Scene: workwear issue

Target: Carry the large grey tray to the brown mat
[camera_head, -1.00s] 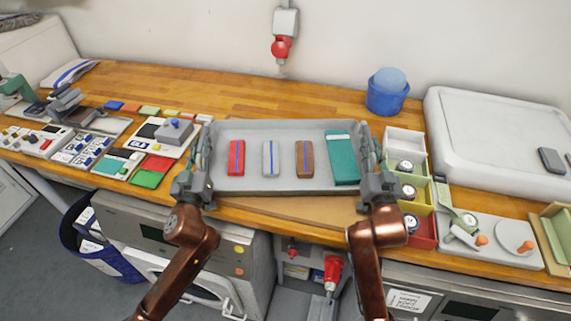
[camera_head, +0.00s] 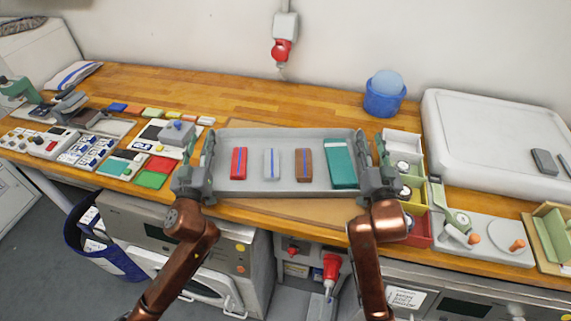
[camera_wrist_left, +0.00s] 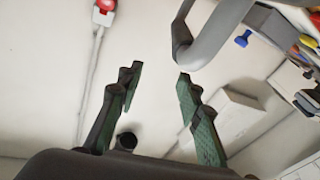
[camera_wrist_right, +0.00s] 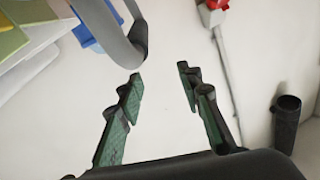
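The large grey tray (camera_head: 285,189) sits on the brown mat (camera_head: 300,208); mat shows along its front and back edges. In it lie a red bundle (camera_head: 239,163), a grey one (camera_head: 271,164), a brown one (camera_head: 304,164) and a teal folded piece (camera_head: 341,163). My left gripper (camera_head: 208,152) is at the tray's left end and my right gripper (camera_head: 378,152) at its right end. In the left wrist view the fingers (camera_wrist_left: 157,75) are apart and empty, with a grey handle (camera_wrist_left: 210,45) beside them. The right wrist view shows the same: open fingers (camera_wrist_right: 160,72), a grey handle (camera_wrist_right: 112,38) beside them.
Colour-coded bins (camera_head: 412,195) stand close to my right gripper. A blue tub (camera_head: 385,102) and large white lid-like box (camera_head: 490,135) are behind right. Panels and coloured cards (camera_head: 152,180) lie to the left. The wooden bench (camera_head: 250,95) is clear behind the tray.

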